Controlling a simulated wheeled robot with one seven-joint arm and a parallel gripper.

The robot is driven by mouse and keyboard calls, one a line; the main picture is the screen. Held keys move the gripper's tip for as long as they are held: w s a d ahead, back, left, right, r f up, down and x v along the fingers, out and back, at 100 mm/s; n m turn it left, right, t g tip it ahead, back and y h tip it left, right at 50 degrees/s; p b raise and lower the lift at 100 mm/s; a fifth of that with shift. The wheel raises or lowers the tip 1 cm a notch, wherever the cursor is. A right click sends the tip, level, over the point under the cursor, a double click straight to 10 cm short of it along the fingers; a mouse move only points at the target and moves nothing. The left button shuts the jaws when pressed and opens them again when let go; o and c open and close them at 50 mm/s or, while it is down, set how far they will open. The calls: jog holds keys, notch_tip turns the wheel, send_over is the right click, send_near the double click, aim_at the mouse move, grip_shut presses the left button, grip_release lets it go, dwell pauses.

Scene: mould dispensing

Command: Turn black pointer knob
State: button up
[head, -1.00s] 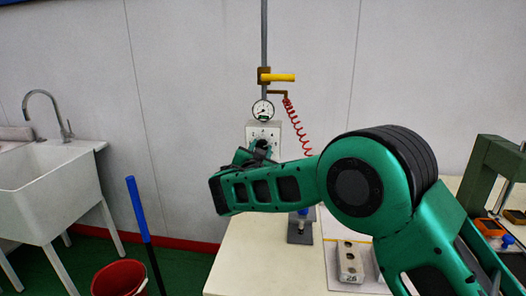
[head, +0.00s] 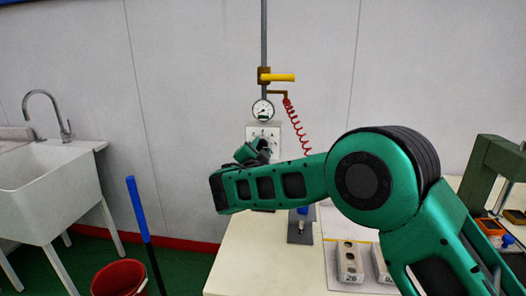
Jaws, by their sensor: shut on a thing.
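The dispenser box (head: 274,132), a pale panel with dial markings, stands at the back of the table below a round gauge (head: 263,110). The black pointer knob is on the front of this box but is hidden behind my gripper. My gripper (head: 262,147) is at the box's front face, small and partly covered by my green arm. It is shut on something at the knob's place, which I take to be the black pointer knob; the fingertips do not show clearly.
A yellow-handled valve (head: 278,77) and coiled red hose (head: 297,128) are above the box. A blue-topped stand (head: 300,232) and a mould block (head: 349,262) are on the table (head: 255,262). A green press frame (head: 491,172) stands right. The table's front left is clear.

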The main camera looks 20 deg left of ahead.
jog(key=shift+f, duration=0.5)
jog(key=o, duration=1)
jog(key=shift+o, duration=0.4)
jog(key=shift+r, duration=0.35)
jog(key=v, duration=1)
jog(key=shift+s, duration=0.35)
jog(key=shift+f, duration=0.1)
